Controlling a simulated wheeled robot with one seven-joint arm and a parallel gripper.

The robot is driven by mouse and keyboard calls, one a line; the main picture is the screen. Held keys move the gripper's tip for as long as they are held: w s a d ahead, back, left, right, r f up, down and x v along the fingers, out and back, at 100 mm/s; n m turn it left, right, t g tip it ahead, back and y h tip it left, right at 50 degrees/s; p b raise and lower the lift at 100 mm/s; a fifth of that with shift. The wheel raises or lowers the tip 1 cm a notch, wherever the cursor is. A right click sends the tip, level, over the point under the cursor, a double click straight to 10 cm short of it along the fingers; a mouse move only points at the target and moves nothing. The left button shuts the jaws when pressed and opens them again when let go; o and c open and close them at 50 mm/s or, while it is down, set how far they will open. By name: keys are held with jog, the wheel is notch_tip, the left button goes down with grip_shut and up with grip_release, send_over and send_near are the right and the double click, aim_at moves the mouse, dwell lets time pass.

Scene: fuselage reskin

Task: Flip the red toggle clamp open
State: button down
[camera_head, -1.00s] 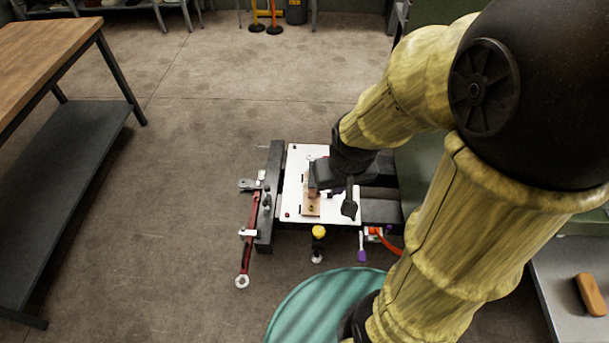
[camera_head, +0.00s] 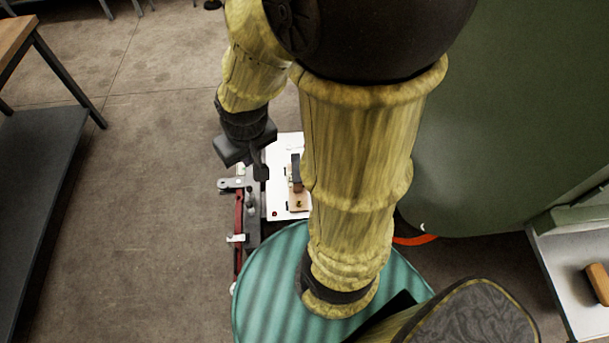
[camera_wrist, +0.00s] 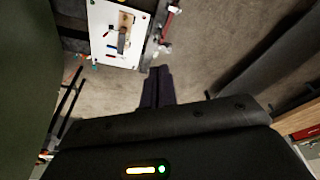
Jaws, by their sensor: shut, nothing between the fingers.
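A long red lever (camera_head: 238,215) with pale metal fittings, which looks like the toggle clamp, lies along the left side of the dark fixture bar (camera_head: 252,222). Its lower part runs down beside the teal drum. A red part with a pale fitting shows at the top of the wrist view (camera_wrist: 172,20). My gripper (camera_head: 261,172) is shut and empty, above the bar and the panel's left edge, to the upper right of the lever. In the wrist view my gripper's fingers (camera_wrist: 157,88) are together over bare floor, apart from the fixture.
A white panel (camera_head: 285,152) carries a wooden block (camera_head: 297,199) with a dark piece. A teal ribbed drum (camera_head: 262,270) stands in front. A workbench (camera_head: 20,35) is at left, a green body (camera_head: 500,120) at right. Floor left of the fixture is clear.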

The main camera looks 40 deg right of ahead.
jog(key=w+d+f+t+h+b, duration=0.15)
jog(key=w+f+b, duration=0.35)
jog(key=f, duration=0.6)
jog(key=w+d+f+m+b, duration=0.15)
jog(key=w+f+b, duration=0.25)
jog(key=f+b, duration=0.45)
jog(key=w+d+f+t+h+b, duration=0.1)
jog(key=w+d+f+b, duration=0.3)
jog(key=f, duration=0.8)
jog(key=d+f+n+h+b, duration=0.1)
jog(key=d+f+h+b, duration=0.3)
jog(key=f+b, duration=0.3)
jog(key=d+f+n+t+h+b, duration=0.1)
jog(key=d+f+h+b, duration=0.3)
jog(key=f, duration=1)
jog(key=d+f+n+h+b, duration=0.2)
jog(key=d+f+h+b, duration=0.2)
jog(key=d+f+b, duration=0.3)
jog(key=shift+w+d+f+t+b, duration=0.1)
jog(key=shift+f+t+b, duration=0.1)
jog(key=shift+f+b, duration=0.95)
jog(key=shift+w+f+t+b, duration=0.1)
jog(key=shift+f+t+b, duration=0.05)
jog(key=shift+f+b, duration=1)
jog(key=shift+s+d+r+n+h+b, duration=0.1)
jog(key=shift+s+d+n+h+b, duration=0.15)
jog(key=shift+n+h, duration=0.2)
jog(key=shift+d, duration=0.1)
